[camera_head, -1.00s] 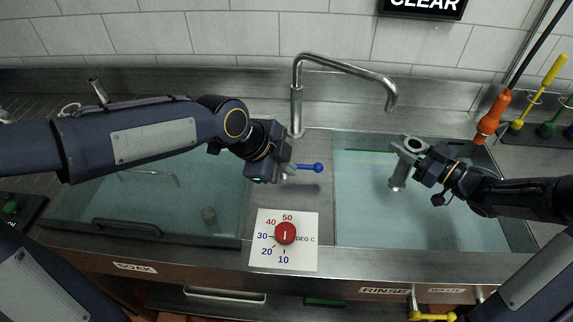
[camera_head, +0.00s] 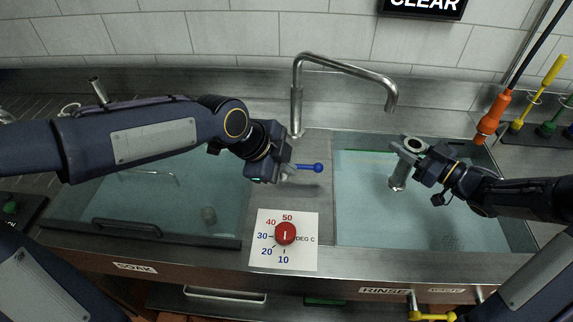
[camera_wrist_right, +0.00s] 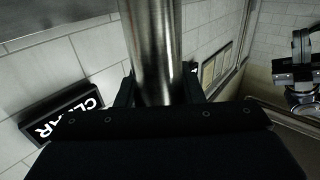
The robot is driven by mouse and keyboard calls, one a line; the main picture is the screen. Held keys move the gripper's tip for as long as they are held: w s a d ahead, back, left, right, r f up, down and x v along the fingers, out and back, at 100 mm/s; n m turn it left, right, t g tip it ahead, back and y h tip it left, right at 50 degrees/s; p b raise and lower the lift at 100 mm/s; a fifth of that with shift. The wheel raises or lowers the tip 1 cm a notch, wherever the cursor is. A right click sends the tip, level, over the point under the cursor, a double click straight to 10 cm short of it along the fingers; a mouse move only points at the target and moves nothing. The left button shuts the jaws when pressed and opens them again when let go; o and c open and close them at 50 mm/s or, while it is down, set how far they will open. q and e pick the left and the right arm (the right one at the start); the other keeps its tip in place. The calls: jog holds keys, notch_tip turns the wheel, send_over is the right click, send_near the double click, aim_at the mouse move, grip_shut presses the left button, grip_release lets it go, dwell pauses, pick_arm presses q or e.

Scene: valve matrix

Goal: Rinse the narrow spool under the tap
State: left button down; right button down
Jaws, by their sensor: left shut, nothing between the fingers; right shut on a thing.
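The metal spool (camera_head: 399,178) is held over the rinse basin (camera_head: 350,243), roughly upright with its round flanged end up. It also shows as a shiny steel cylinder in the right wrist view (camera_wrist_right: 152,50). My right gripper (camera_head: 408,152) is shut on it near its upper end. The steel tap (camera_head: 390,98) arches above, its spout end a little above and left of the spool; no water stream can be made out. My left gripper (camera_head: 289,171) is shut and empty, beside the blue-knobbed lever (camera_head: 312,167); contact cannot be told.
The soak basin (camera_head: 110,228) is at the left, with a small grey piece (camera_head: 209,215) under the water. A red temperature dial (camera_head: 285,234) sits on the front ledge between the basins. An orange-handled hanging tool (camera_head: 493,115) is at the right. A CLEAR sign (camera_head: 424,5) is on the wall.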

aim_at(422, 149)
jog(key=s+d+r+p, duration=0.2)
jog(key=r+p, duration=0.1)
jog(key=shift+s+d+r, duration=0.15)
jog(key=shift+s+d, duration=0.1)
jog(key=shift+s, duration=0.1)
jog(key=shift+s+d+r+p, duration=0.3)
jog(key=shift+s+d+r, duration=0.1)
jog(key=shift+s+d, duration=0.1)
jog(key=shift+a, duration=0.1)
dwell(0.7)
